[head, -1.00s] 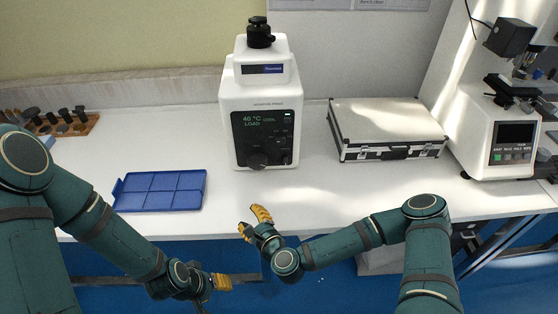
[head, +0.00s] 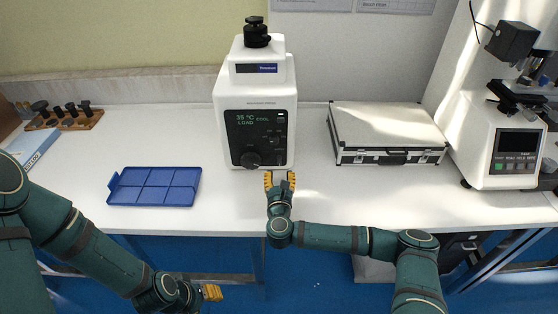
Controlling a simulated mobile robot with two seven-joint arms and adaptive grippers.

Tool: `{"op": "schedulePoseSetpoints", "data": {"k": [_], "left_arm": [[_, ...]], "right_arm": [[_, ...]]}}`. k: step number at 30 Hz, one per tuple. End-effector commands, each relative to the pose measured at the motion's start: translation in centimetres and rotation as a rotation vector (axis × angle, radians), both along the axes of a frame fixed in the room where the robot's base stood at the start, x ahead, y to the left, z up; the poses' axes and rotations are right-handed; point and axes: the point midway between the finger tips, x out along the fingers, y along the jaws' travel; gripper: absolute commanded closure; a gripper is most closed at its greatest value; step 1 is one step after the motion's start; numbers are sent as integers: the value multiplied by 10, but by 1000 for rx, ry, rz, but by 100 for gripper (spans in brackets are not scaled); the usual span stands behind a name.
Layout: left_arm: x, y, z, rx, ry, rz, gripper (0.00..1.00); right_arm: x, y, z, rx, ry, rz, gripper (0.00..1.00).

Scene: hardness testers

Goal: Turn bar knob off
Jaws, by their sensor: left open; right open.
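The white tester (head: 228,100) stands at the back middle of the bench in the head view. Its black front panel (head: 262,128) reads 35 °C, COOL and LOAD, and a dark round knob (head: 250,160) sits low on the panel's left. The bar on the knob is too small to make out its angle. My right gripper (head: 280,177) is open and empty, just in front of the tester's lower right front, to the right of and below the knob. My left gripper (head: 212,292) is open and empty, low in front of the bench edge.
A blue divided tray (head: 153,186) lies left of the tester. A silver case (head: 385,130) lies to the right, and another tester with a microscope (head: 500,148) stands at far right. A wooden rack (head: 65,120) is at back left. Bench between tray and tester is clear.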

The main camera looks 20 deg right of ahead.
Motion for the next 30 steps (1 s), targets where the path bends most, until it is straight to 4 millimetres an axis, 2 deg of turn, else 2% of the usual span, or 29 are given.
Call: {"op": "schedulePoseSetpoints", "data": {"k": [6, 12, 18, 26, 29, 30], "left_arm": [[-1, 0, -4, 0, 2, -2, 53], [-2, 0, -5, -1, 4, -4, 53], [-2, 0, -6, -1, 5, -4, 53], [-2, 0, -6, -1, 5, -4, 53], [-2, 0, -6, -1, 5, -4, 53], [-2, 0, -6, -1, 5, -4, 53]], "right_arm": [[41, -11, 0, -3, -1, 1, 56], [67, -18, 0, -3, 0, 2, 56], [77, -21, 0, -1, -1, 2, 56], [77, -21, 0, -1, 0, 3, 56], [77, -21, 0, -1, 0, 2, 85], [77, -21, 0, -1, 0, 2, 99]]}}
